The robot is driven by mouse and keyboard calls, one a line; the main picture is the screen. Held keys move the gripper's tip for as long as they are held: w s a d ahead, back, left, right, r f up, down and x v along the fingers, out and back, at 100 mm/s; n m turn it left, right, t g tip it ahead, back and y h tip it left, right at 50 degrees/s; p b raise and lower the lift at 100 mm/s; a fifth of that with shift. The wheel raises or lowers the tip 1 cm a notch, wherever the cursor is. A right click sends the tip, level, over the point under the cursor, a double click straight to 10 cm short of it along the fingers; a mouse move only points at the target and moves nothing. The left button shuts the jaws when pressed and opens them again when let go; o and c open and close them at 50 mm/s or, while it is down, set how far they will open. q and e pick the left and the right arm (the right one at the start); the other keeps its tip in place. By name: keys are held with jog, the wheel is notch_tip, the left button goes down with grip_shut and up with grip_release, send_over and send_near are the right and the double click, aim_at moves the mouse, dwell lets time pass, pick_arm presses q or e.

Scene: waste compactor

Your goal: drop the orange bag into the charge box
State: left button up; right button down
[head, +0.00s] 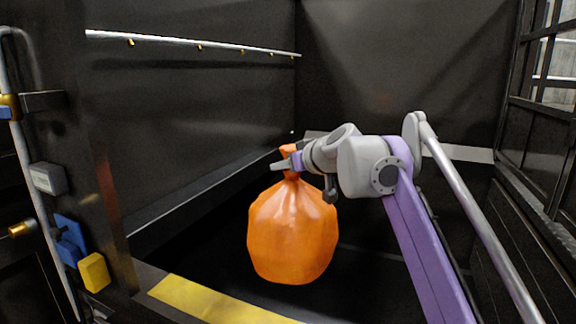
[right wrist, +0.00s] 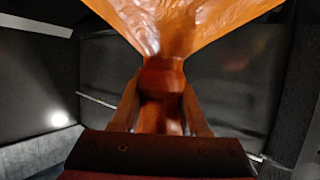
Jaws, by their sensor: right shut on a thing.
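The orange bag (head: 292,235) hangs upright by its tied neck from my right gripper (head: 288,163) in the head view. It hangs inside the dark-walled charge box (head: 200,120), past the yellow-striped front edge, with dark space around it. In the right wrist view, the two fingers of my right gripper (right wrist: 161,112) are shut on either side of the bag's neck, and the bag's body (right wrist: 185,25) spreads out at the top. I cannot tell how far the bag is above the box floor. My left gripper is not in view.
A yellow strip (head: 215,300) marks the box's front edge. A post with a grey box (head: 48,178) and blue and yellow parts (head: 94,272) stands at the left. A pipe (head: 200,45) runs along the left wall. A barred frame (head: 545,110) stands at the right.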

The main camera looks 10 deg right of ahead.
jog(key=shift+r, duration=0.1)
jog(key=shift+c, duration=1.7)
grip_release()
jog(key=shift+s, duration=0.1)
jog(key=v, duration=1.1)
jog(key=shift+a, duration=0.1)
